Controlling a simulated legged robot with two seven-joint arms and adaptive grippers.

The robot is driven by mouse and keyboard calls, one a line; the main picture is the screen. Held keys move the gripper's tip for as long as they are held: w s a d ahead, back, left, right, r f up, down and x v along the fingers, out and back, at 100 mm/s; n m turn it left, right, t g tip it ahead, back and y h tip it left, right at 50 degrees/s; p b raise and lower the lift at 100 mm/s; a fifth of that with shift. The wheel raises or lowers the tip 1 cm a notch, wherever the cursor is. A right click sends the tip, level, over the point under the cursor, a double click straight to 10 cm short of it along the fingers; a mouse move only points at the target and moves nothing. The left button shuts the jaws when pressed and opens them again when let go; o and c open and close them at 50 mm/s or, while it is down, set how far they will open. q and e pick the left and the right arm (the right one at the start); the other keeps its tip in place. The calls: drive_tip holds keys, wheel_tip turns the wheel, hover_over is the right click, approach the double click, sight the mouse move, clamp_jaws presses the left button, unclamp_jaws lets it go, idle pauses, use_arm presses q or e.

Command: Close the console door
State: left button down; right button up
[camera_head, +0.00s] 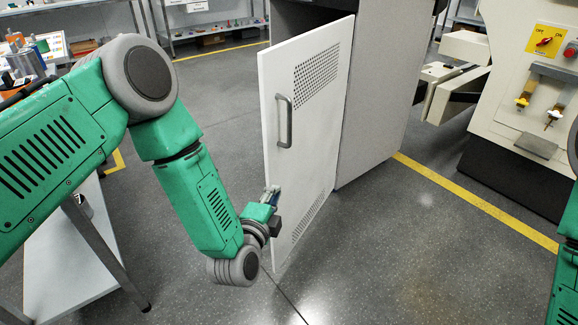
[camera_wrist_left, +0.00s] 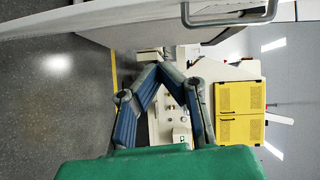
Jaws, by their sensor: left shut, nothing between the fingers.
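The white console door (camera_head: 310,120) stands open, swung out from the grey console cabinet (camera_head: 378,90). It has perforated vent areas and a grey bar handle (camera_head: 284,121) near its left edge. My left gripper (camera_head: 272,193) is shut and empty, in front of the door's lower left part, below the handle. I cannot tell whether it touches the door. In the left wrist view, its fingers (camera_wrist_left: 160,72) meet at the tips, and the door (camera_wrist_left: 90,17) and handle (camera_wrist_left: 229,14) show along the top. My right gripper is out of view.
A beige machine (camera_head: 525,95) with a yellow switch panel stands at the right. A table with small items (camera_head: 35,60) is at the left, partly behind my left arm. Shelves (camera_head: 205,30) line the back. The grey floor before the door is clear.

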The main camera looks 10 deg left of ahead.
use_arm(q)
drive_tip(key=w+r, duration=0.1)
drive_tip(key=b, duration=0.4)
approach(279, 157)
drive_tip(key=w+d+r, duration=0.2)
drive_tip(key=w+d, duration=0.3)
drive_tip(key=a, duration=0.2)
drive_tip(key=w+a+b, duration=0.1)
drive_tip(key=shift+w+a+m+t+y, duration=0.1)
drive_tip(key=shift+a+m+t+y, duration=0.2)
drive_tip(key=shift+a+m+t, duration=0.1)
drive_tip(key=shift+d+r, duration=0.1)
drive_tip(key=shift+d, duration=0.3)
drive_tip(key=shift+a, duration=0.1)
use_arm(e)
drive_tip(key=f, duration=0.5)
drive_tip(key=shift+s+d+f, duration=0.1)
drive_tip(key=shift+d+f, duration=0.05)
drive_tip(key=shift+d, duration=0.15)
